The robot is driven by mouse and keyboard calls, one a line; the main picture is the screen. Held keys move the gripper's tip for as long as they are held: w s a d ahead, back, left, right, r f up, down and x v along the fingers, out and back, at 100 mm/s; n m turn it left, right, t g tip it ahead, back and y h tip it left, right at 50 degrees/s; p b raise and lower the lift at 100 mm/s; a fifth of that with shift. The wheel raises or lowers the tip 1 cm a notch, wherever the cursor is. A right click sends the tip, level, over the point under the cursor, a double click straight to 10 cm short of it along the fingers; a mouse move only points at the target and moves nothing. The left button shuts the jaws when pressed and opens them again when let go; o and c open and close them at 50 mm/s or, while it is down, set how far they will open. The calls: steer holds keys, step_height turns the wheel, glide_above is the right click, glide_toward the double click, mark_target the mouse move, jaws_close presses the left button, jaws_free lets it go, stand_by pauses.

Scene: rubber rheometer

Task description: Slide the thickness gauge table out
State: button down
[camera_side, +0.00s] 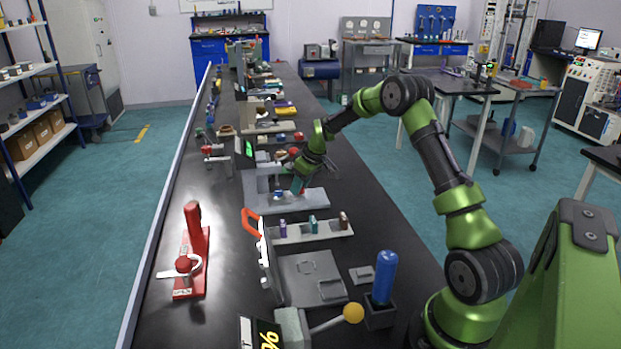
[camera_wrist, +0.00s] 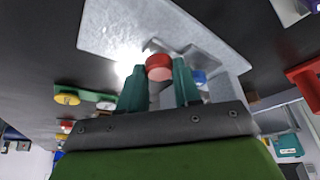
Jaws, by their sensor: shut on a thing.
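The thickness gauge (camera_side: 263,180) stands on the black bench, with a green display on top and a pale grey base plate (camera_side: 300,203). In the wrist view, a pale metal plate (camera_wrist: 115,28) lies behind a red knob (camera_wrist: 158,66). The teal fingers of my gripper (camera_wrist: 159,85) are on both sides of the knob, shut on it. In the side view, my gripper (camera_side: 302,180) is low at the right side of the gauge. The fingers partly hide the knob and its mount. I cannot tell how far out the gauge table is.
Nearer are a tray with several small bottles (camera_side: 313,226), a grey hinged mould (camera_side: 310,278), a blue cylinder (camera_side: 384,277) and a red hand press (camera_side: 190,254). More instruments (camera_side: 275,127) stand close behind the gauge. The bench right of the base plate is clear.

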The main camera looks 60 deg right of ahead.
steer(key=s+d, duration=0.8)
steer(key=shift+s+d, duration=0.1)
steer(key=c, duration=0.8)
jaws_free()
steer(key=shift+r, duration=0.1)
steer(key=v, duration=1.6)
steer(key=shift+r, duration=0.35)
